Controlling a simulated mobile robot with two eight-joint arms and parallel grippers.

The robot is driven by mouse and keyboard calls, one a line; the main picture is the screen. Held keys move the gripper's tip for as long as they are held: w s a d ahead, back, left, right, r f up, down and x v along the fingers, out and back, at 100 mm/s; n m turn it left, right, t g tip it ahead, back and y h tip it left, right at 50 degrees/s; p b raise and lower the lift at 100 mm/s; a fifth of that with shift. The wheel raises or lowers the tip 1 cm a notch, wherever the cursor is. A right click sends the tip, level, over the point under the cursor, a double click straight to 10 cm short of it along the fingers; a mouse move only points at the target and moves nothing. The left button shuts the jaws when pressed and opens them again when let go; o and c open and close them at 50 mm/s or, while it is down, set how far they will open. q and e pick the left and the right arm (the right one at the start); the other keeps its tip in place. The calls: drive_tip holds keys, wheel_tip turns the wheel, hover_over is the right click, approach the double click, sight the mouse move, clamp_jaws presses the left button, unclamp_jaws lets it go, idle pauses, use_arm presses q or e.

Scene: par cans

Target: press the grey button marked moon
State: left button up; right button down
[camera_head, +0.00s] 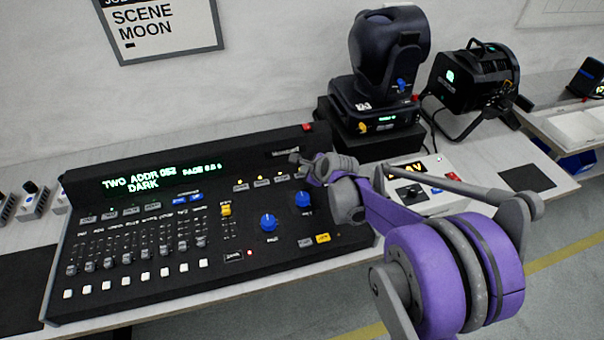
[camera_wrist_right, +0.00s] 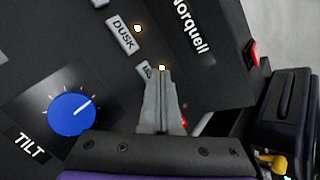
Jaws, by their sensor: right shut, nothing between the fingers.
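The black console (camera_head: 150,225) stands on the table, its display reading "DARK". In the right wrist view, a grey button marked DUSK (camera_wrist_right: 122,34) lies beside another grey button (camera_wrist_right: 147,69), mostly hidden by my fingers, with only the start of its label showing, perhaps "MO". My right gripper (camera_wrist_right: 160,74) is shut and empty, its tips over or very near that partly hidden button; I cannot tell whether they touch. In the head view, my right gripper (camera_head: 297,159) is above the right end of the small grey button row (camera_head: 261,184). My left gripper is out of view.
A blue TILT knob (camera_wrist_right: 72,113) lies left of my fingers. A red switch (camera_wrist_right: 254,53) is on the console's edge. A moving-head lamp (camera_head: 385,60) and a black spotlight (camera_head: 475,80) stand behind. A wall sign (camera_head: 158,28) reads SCENE MOON.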

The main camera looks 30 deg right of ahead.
drive_tip(key=shift+r, duration=0.1)
drive_tip(key=shift+r+p, duration=0.5)
drive_tip(key=shift+r, duration=0.2)
drive_tip(key=shift+r, duration=0.1)
wheel_tip(320, 180, up, 5)
drive_tip(key=p, duration=0.3)
idle(0.6)
